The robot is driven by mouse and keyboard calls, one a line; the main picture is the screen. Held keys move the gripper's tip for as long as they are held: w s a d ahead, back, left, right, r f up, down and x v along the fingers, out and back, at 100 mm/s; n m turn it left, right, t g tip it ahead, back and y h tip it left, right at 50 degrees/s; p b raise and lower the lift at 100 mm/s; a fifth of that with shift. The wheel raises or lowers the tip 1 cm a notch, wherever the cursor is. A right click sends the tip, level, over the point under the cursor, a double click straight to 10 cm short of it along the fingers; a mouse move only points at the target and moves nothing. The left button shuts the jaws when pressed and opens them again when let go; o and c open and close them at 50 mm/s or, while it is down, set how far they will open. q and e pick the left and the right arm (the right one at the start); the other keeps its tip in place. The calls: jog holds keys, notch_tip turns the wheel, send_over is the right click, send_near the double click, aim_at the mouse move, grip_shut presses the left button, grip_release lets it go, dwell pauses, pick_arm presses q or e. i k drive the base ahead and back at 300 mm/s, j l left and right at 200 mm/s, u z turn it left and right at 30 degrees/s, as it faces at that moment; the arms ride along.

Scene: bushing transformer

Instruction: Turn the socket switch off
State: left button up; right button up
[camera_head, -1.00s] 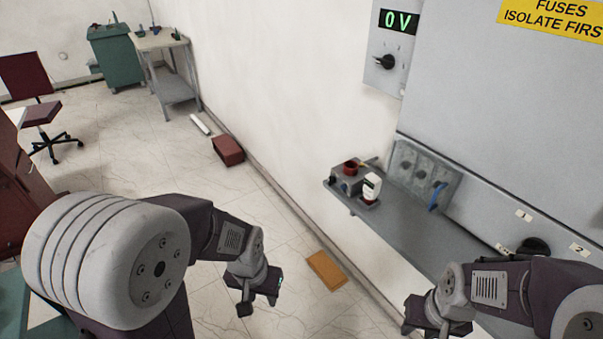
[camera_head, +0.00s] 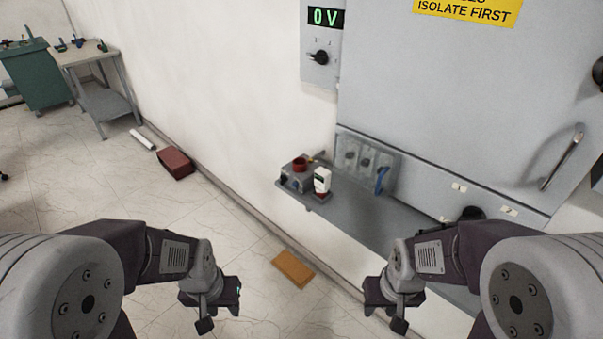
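A grey panel (camera_head: 350,160) with several round sockets is on the wall above the shelf. A blue lever (camera_head: 381,180) sits at its right end; I cannot tell if this is the socket switch or which way it is set. A black rotary knob (camera_head: 320,57) is on the box under a green "0 V" display (camera_head: 325,17). My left gripper (camera_head: 220,314) is open and empty above the floor, left of the shelf. My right gripper (camera_head: 384,314) is open and empty, in front of and below the shelf. Neither touches anything.
The grey shelf (camera_head: 370,218) carries a grey block with a red ring (camera_head: 300,165) and a white bottle-like item (camera_head: 322,180). A large grey cabinet (camera_head: 440,90) with a handle (camera_head: 562,157) fills the right. An orange-brown board (camera_head: 293,268) lies on the floor.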

aim_at(283, 178)
jog(key=i+j+u, duration=0.5)
jog(key=i+u, duration=0.3)
jog(key=i, duration=0.05)
